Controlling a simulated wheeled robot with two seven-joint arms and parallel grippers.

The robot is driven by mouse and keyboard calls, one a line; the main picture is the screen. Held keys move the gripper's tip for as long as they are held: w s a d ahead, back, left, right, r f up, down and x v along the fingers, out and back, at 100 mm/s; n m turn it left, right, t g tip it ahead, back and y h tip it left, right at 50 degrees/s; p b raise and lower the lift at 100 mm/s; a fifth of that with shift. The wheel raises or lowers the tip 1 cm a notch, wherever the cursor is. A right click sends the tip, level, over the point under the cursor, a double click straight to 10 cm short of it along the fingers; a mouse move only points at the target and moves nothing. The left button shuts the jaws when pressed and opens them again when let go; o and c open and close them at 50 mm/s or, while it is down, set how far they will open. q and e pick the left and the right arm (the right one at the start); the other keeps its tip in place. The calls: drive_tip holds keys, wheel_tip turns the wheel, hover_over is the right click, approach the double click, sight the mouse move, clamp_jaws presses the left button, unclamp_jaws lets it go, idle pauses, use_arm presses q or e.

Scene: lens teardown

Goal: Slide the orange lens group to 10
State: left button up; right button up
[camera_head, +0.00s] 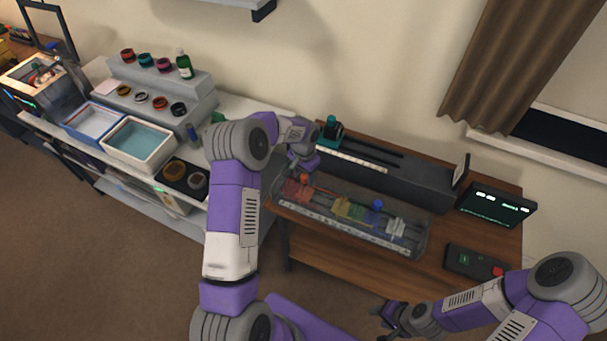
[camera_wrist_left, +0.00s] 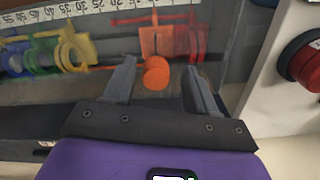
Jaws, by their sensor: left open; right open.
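The orange lens group, an orange plate (camera_wrist_left: 160,40) with a round orange knob (camera_wrist_left: 156,73), stands on the rail of the lens bench; in the head view its knob (camera_head: 304,178) shows near the bench's left end. My left gripper (camera_wrist_left: 160,65) is open, its fingers on either side of the knob with gaps visible; in the head view it (camera_head: 302,163) hangs just behind the knob. The scale (camera_wrist_left: 60,13) along the bench has printed numbers; I cannot read the mark at the orange group. My right gripper (camera_head: 385,312) is open and empty, low in front of the table.
A red plate (camera_wrist_left: 190,38) stands right beside the orange one. Yellow (camera_wrist_left: 78,50), green (camera_wrist_left: 42,55) and blue (camera_wrist_left: 14,60) groups stand further along the rail. A dark long housing (camera_head: 400,185) lies behind the bench. A button box (camera_head: 472,262) sits at the right.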

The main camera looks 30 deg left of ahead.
use_arm(q)
wheel_tip(320, 180, up, 8)
drive_tip(key=shift+a+f, duration=0.1)
drive_tip(key=shift+f, duration=0.15)
drive_tip(key=shift+f, duration=0.1)
use_arm(e)
drive_tip(key=shift+s, duration=0.1)
idle(0.3)
